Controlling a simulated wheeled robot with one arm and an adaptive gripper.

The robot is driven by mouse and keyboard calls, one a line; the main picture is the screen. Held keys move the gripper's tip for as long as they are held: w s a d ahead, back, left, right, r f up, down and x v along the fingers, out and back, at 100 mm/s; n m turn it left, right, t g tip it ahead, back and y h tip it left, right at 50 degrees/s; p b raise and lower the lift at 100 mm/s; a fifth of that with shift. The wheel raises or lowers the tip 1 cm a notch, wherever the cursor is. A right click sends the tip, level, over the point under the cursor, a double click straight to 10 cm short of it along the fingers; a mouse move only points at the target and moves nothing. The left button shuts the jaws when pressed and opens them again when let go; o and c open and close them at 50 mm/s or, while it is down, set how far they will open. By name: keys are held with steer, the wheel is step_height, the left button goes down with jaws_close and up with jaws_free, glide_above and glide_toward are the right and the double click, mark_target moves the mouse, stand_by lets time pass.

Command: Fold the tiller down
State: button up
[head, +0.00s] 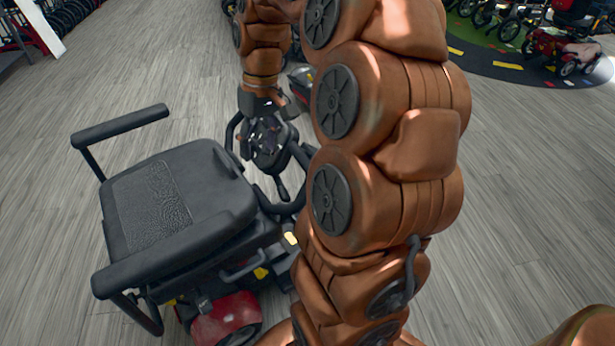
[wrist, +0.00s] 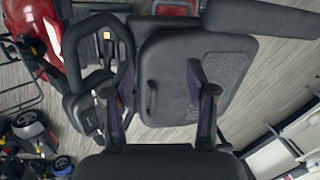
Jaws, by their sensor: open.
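The scooter has a black seat (head: 185,190) with two armrests, and a red body (head: 228,318) low down. Its dark tiller (head: 280,188) rises in front of the seat, with a looped handlebar at the top. In the wrist view the handlebar loop (wrist: 68,50) is at the left and the seat (wrist: 185,75) fills the middle. My gripper (wrist: 160,75) is open, with no object clearly held between its fingers. Its left finger overlaps the right edge of the tiller head; I cannot tell whether they touch. In the head view my gripper (head: 268,128) blends with the tiller head.
My copper arm hides the floor and part of the scooter front. Wheels (wrist: 28,125) show at the wrist view's lower left. Grey floor (head: 150,60) is clear behind the seat.

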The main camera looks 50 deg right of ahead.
steer(key=w+d+f+m+b, duration=0.1)
steer(key=w+d+f+b, duration=0.15)
steer(key=d+f, duration=0.4)
steer(key=m+t+b, duration=0.1)
steer(key=b, duration=0.3)
glide_above(308, 161)
steer(key=f, duration=0.3)
steer(key=shift+s+d, duration=0.25)
steer(key=shift+d, duration=0.15)
steer(key=shift+w+a+f+b, duration=0.1)
steer(key=shift+a+f+b, duration=0.05)
steer(key=shift+f, duration=1.15)
steer(key=shift+a+f+b, duration=0.1)
steer(key=shift+a+f, duration=0.1)
steer(key=shift+f, duration=1.05)
steer(key=shift+w+a+f+b, duration=0.1)
steer(key=shift+a+f+b, duration=0.05)
steer(key=shift+f, duration=1.15)
jaws_close()
